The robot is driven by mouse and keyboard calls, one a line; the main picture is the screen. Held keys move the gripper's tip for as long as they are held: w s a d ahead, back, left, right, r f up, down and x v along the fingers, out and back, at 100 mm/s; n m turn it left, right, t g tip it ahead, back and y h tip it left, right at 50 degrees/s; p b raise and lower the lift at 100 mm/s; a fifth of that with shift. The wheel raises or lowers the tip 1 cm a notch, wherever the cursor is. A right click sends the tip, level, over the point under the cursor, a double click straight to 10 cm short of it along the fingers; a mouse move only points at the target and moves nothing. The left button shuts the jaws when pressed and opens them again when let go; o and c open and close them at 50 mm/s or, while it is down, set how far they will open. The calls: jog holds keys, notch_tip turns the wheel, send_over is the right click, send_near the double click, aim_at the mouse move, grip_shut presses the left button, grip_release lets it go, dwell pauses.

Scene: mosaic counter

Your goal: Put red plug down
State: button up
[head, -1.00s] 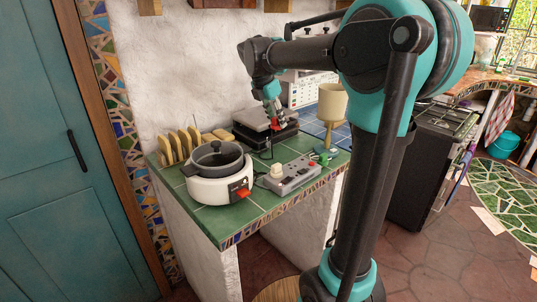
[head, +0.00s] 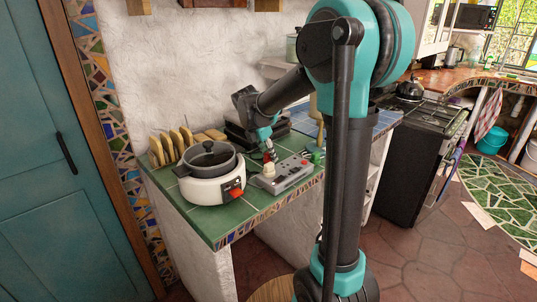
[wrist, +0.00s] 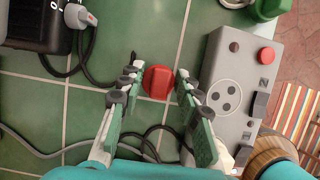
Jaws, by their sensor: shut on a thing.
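My gripper (wrist: 158,78) has its two green, pad-tipped fingers on either side of the red plug (wrist: 157,82) and is shut on it. The plug is over green tiles, left of the grey socket box (wrist: 235,80); whether it touches the tiles I cannot tell. In the head view my gripper (head: 268,150) is low over the counter, just behind the socket box (head: 292,174). The plug is small and partly hidden there. The box has a round socket, a red button and dark switches.
A white cooker (head: 205,190) with a dark lidded pot stands left on the green counter (head: 235,215). A toast rack (head: 170,145) is behind it. A black box (wrist: 30,25) with a grey plug (wrist: 78,16) is nearby. Black and grey cables cross the tiles.

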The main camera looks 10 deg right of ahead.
jog(key=o, duration=1.1)
jog(key=shift+f, duration=0.1)
jog(key=shift+o, duration=0.2)
jog(key=v, duration=1.2)
jog(key=shift+a, duration=0.1)
